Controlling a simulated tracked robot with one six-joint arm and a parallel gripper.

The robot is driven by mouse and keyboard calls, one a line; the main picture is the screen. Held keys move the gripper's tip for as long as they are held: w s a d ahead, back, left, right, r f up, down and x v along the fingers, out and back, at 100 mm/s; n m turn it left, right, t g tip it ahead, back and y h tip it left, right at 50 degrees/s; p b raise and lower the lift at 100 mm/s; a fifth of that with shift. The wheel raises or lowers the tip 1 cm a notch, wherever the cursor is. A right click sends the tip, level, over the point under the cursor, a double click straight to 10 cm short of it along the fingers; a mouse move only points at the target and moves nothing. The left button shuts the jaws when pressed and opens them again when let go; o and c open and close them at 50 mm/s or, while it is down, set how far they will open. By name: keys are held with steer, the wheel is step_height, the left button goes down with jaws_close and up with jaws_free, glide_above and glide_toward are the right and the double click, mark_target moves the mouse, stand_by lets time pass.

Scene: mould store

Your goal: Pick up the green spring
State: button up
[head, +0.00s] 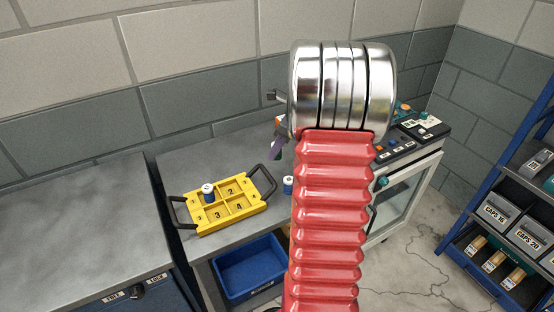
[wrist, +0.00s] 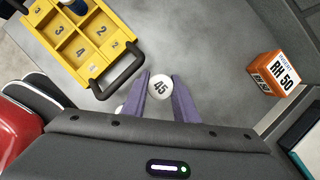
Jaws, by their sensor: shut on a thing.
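My gripper (wrist: 161,84) has purple fingers in the wrist view, shut on a piece with a round white top marked 45 (wrist: 160,89). Only the top of this piece shows, so I cannot tell its body colour or whether it is the green spring. In the head view my gripper (head: 277,146) shows partly at the left of my red and silver arm, and the held piece is hidden. No spring clearly green shows in either view.
A yellow tray (head: 212,223) with numbered compartments and black handles lies on the grey bench, holding a white-topped blue piece (head: 208,193). Another such piece (head: 288,186) stands beside my arm. An orange RH 50 box (wrist: 274,74) stands right. A blue bin (head: 247,263) sits below.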

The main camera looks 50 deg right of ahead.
steer(key=shift+r, duration=1.3)
steer(key=shift+r, duration=0.5)
